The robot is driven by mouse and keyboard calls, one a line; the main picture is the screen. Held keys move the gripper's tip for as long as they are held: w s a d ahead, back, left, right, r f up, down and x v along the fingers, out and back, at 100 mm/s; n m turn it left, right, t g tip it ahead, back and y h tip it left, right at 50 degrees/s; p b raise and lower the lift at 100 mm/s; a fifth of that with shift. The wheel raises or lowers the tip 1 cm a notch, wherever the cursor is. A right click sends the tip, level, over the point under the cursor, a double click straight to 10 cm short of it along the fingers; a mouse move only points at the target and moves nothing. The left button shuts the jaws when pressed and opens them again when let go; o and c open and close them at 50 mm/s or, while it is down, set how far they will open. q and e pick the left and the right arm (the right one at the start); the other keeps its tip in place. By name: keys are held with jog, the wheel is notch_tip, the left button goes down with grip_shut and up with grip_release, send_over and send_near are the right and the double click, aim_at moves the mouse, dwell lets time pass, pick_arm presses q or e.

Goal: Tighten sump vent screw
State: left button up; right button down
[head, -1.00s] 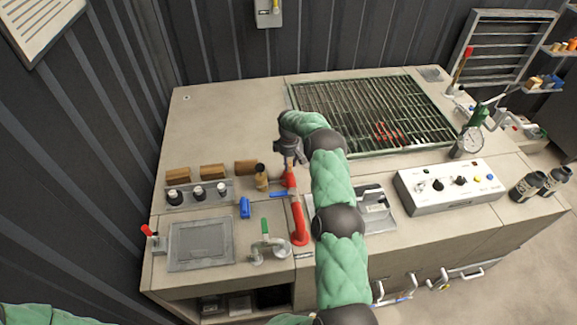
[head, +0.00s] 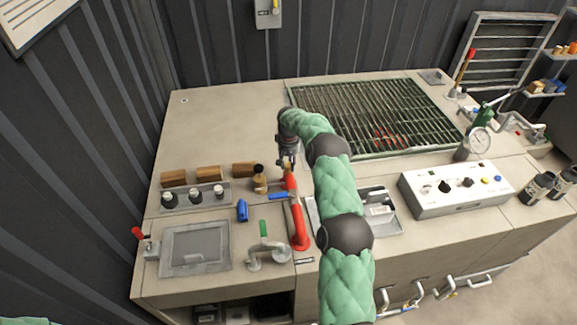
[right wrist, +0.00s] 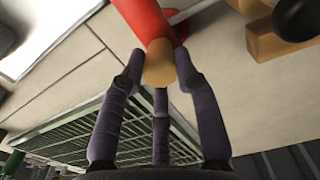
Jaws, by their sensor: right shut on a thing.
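The sump vent screw (right wrist: 159,66) is a round tan cap on the end of a red pipe (right wrist: 142,18) in the right wrist view. The red pipe (head: 299,225) also stands near the middle of the bench in the head view, with a blue lever beside it. My right gripper (right wrist: 158,68) has its dark fingers around the tan screw and is shut on it. In the head view the right gripper (head: 288,162) is at the top of the red pipe, and the screw is hidden there.
A brass-coloured fitting with a dark knob (head: 260,180) stands close left of my right gripper. A green-handled valve (head: 265,250), a blue part (head: 242,210) and a grey control box (head: 458,188) are on the bench. A green grating (head: 375,115) lies behind my arm.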

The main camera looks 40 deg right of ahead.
aim_at(288, 164)
jog(key=m, duration=0.3)
jog(key=m+b, duration=0.1)
jog(key=m, duration=0.1)
jog(key=shift+s+a+f+m, duration=0.15)
jog(key=shift+f+m, duration=0.15)
jog(key=m+b, duration=0.1)
jog(key=m, duration=0.4)
jog(key=shift+a+m, duration=0.1)
jog(key=shift+m, duration=0.3)
jog(key=c, duration=0.9)
grip_release()
jog(key=shift+r, duration=0.15)
jog(key=shift+r, duration=0.1)
jog(key=shift+r, duration=0.2)
jog(key=r, duration=1.1)
jog(key=shift+w+r, duration=0.2)
jog(key=shift+r, duration=0.05)
